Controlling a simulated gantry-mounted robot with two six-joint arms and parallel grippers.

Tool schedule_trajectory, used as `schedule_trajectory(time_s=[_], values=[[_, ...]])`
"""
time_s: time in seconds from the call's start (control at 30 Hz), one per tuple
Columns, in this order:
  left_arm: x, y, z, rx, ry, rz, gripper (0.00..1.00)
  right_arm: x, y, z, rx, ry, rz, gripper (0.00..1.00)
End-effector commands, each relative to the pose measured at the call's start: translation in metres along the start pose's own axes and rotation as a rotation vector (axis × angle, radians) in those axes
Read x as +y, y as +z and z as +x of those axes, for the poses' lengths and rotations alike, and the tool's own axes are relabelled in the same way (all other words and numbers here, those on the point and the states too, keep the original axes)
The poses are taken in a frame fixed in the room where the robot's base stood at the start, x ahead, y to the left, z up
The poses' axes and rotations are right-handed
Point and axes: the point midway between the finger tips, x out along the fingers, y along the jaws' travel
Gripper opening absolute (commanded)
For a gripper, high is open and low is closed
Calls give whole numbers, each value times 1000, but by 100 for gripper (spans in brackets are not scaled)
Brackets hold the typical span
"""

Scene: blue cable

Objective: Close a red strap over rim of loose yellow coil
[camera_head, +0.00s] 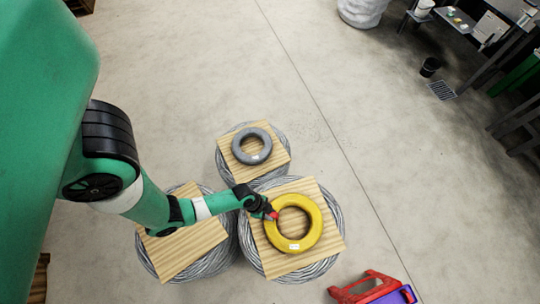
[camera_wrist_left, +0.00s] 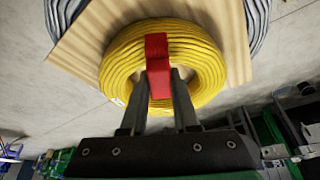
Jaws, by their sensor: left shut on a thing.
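The yellow coil (camera_head: 314,222) lies flat on a square wooden board (camera_head: 329,252) atop a large grey wire coil, with a small white label on its near side. The red strap (camera_head: 273,215) is at the coil's left rim; in the left wrist view the strap (camera_wrist_left: 157,55) lies across the near part of the yellow coil (camera_wrist_left: 205,62). My left gripper (camera_head: 270,213) is shut on the strap, and its fingers (camera_wrist_left: 159,82) hold it from both sides. The strap's underside and far end are hidden, so I cannot tell if it is closed. My right gripper is not in view.
A grey coil (camera_head: 240,145) lies on a second board at the back. A bare board (camera_head: 182,252) tops another wire coil at the left. Open concrete floor surrounds the stacks.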

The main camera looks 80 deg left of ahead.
Motion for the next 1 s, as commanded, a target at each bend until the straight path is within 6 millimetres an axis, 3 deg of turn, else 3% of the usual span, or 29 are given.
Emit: schedule_trajectory(time_s=[0.43, 1.0], values=[[0, 6, 14, 0, 0, 0, 0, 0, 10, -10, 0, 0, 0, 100], [0, 8, 18, 0, 0, 0, 0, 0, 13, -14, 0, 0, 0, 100]])
